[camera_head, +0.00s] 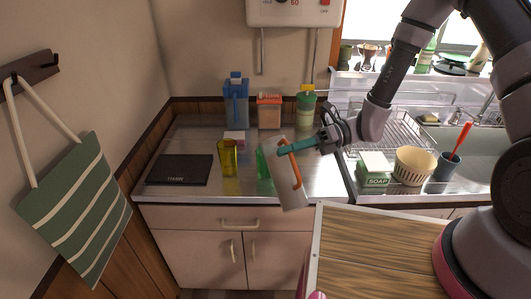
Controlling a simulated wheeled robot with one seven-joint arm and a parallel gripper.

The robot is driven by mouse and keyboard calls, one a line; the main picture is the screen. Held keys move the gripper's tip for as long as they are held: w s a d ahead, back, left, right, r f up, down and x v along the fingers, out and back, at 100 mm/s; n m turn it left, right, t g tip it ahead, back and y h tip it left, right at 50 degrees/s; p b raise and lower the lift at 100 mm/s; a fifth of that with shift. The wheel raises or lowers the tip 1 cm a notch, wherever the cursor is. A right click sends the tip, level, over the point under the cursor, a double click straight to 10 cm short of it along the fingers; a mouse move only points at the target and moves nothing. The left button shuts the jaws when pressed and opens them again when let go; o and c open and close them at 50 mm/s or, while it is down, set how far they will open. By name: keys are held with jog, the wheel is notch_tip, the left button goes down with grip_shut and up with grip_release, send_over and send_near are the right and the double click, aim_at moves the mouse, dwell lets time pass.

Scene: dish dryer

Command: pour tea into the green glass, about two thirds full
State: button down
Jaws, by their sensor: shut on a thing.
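A pale pitcher (287,187) with an orange handle (294,165) is tilted in the air over the front edge of the counter. My gripper (297,147), with teal fingers, is shut on the pitcher near its handle. The green glass (263,168) stands on the counter just left of the pitcher, and the pitcher hides part of it. I cannot tell whether the two touch. The level of tea in the glass and in the pitcher is too small to make out, and no stream shows.
A yellow glass (228,158) stands left of the green one, beside a black mat (180,170). A dish rack (400,130), soap box (373,173) and cream basket (413,165) are right.

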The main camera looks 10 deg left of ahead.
jog(key=shift+w+a+m, duration=0.1)
jog(key=shift+w+m, duration=0.05)
jog(key=shift+m, duration=0.15)
jog(key=shift+w+a+r+m+p, duration=0.3)
jog(key=shift+w+r+m+p, duration=0.1)
jog(key=shift+r+m, duration=0.1)
jog(key=shift+w+a+r+m+p, duration=0.3)
jog(key=shift+r+m+p, duration=0.1)
jog(key=shift+r, duration=0.1)
dwell(3.7)
jog(key=shift+d, duration=0.1)
